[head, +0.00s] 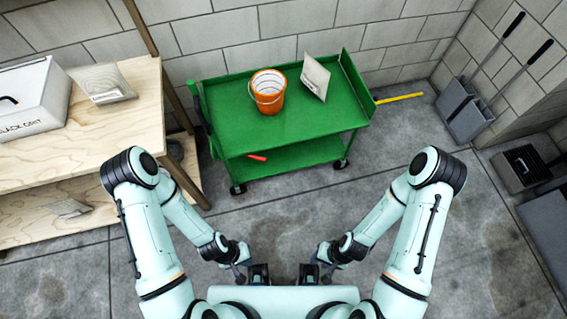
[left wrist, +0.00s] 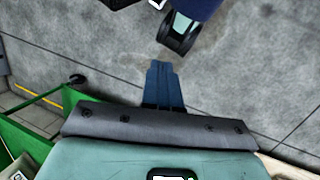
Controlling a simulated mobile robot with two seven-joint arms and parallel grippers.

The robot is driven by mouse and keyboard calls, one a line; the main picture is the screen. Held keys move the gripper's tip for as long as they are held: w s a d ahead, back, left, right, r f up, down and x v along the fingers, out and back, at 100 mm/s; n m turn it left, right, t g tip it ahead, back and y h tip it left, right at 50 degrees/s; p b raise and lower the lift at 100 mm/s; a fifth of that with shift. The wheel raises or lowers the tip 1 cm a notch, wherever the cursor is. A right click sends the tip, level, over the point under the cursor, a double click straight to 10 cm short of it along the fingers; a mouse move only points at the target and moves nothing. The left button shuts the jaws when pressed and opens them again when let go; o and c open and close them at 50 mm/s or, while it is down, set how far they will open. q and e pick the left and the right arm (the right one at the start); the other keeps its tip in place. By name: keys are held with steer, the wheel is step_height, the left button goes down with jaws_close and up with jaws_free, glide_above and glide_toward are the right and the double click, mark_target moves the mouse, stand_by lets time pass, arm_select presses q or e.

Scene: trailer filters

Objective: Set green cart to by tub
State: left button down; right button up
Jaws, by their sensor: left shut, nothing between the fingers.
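The green cart (head: 228,118) stands against the back wall, with two shelves and dark wheels. It also shows at the lower left of the left wrist view (left wrist: 90,120). An orange bucket (head: 268,95) stands on its top shelf; I cannot tell whether this is the tub. My left gripper (head: 258,273) is shut and empty, low in front of my body, apart from the cart; its fingers show in the left wrist view (left wrist: 163,85). My right gripper (head: 309,273) is just right of it, its jaws unclear.
A pale filter packet (head: 315,77) leans on the cart's top. A red item (head: 257,157) lies on its lower shelf. A wooden shelf unit (head: 150,92) with a white box (head: 35,98) stands left. Dustpans (head: 468,118) and a dark container (head: 526,167) are right. Floor between is clear.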

arm_select(q)
steer(key=c, duration=1.1)
jaws_free()
steer(key=n+t+y+b, duration=0.1)
steer(key=t+y+b, duration=1)
steer(key=t, duration=0.6)
glide_toward(201, 115)
steer(key=p+x, duration=0.2)
steer(key=x, duration=0.9)
steer(key=shift+p, duration=0.3)
arm_select(e)
step_height(201, 115, down, 9)
steer(key=s, duration=0.2)
steer(key=shift+r, duration=0.2)
arm_select(q)
steer(key=shift+c, duration=0.3)
arm_select(e)
steer(key=shift+s, duration=0.1)
arm_select(q)
jaws_close()
